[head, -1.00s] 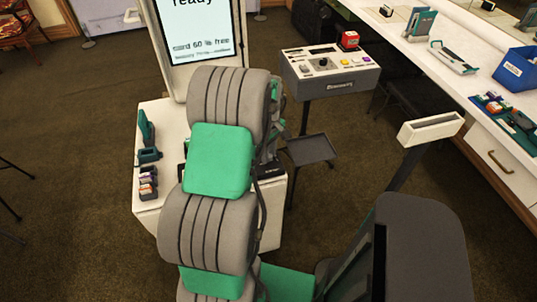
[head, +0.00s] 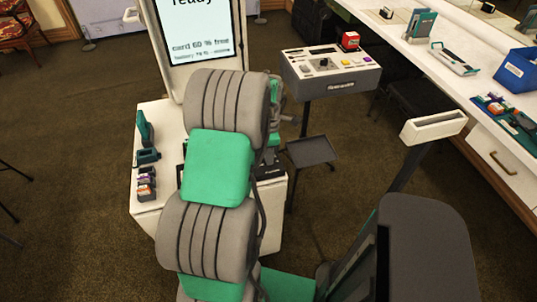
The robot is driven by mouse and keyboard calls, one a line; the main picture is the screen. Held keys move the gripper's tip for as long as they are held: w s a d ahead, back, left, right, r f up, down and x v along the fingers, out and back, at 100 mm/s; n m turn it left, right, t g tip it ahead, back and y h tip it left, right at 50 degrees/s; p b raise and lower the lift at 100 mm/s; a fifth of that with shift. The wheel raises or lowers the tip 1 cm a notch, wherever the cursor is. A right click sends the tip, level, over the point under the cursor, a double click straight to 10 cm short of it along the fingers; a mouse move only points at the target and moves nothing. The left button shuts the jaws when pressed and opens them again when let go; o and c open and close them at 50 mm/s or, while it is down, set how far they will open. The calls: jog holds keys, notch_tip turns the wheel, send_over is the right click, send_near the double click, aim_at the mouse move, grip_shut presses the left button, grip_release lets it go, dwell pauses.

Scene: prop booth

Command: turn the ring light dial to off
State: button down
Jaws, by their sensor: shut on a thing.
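My arm rises through the middle of the head view and hides what lies directly behind it. My gripper is not visible; only some of my wrist parts show past the arm's right edge. A grey control box (head: 345,84) on a stand is right of the arm. Its pale top carries a round knob (head: 323,62), several small coloured buttons and a dark display. I cannot read its labels, so I cannot tell whether this knob is the ring light dial. No ring light can be made out.
A white cabinet (head: 150,190) with a lit screen (head: 203,30) stands behind my arm. A small dark tray (head: 312,151) is below the control box. A red block (head: 350,40) sits on the box. A white counter (head: 455,82) with a blue bin (head: 518,70) runs along the right.

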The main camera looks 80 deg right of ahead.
jog(key=shift+n, duration=0.7)
jog(key=c, duration=1.1)
grip_release()
jog(key=shift+c, duration=0.2)
notch_tip(320, 180, up, 8)
jog(key=shift+f+b, duration=0.1)
jog(key=shift+b, duration=0.25)
